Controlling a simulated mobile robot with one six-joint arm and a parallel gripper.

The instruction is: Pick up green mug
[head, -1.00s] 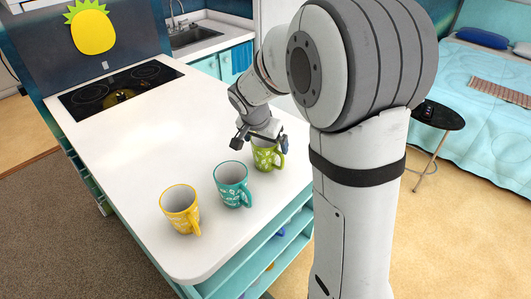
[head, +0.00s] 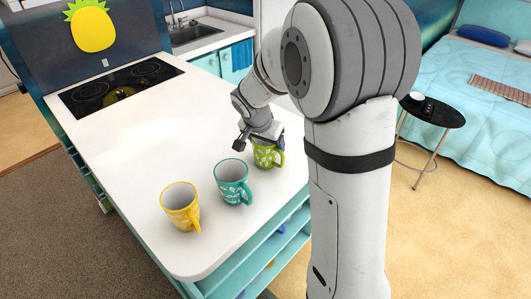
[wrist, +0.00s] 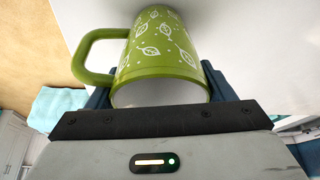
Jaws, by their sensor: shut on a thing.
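The green mug (head: 266,156), with white leaf prints, stands upright on the white counter (head: 140,130), at the right end of a row of mugs. My gripper (head: 260,142) reaches down over it from above and is shut on it. In the wrist view the green mug (wrist: 161,50) fills the upper middle, its handle to the left. Dark blue fingers show at both sides of its rim. The far parts of the fingers are hidden behind the mug.
A teal mug (head: 233,183) stands just left of the green mug, and a yellow mug (head: 181,206) stands farther left near the front edge. A black cooktop (head: 120,87) lies at the back left. The middle of the counter is clear.

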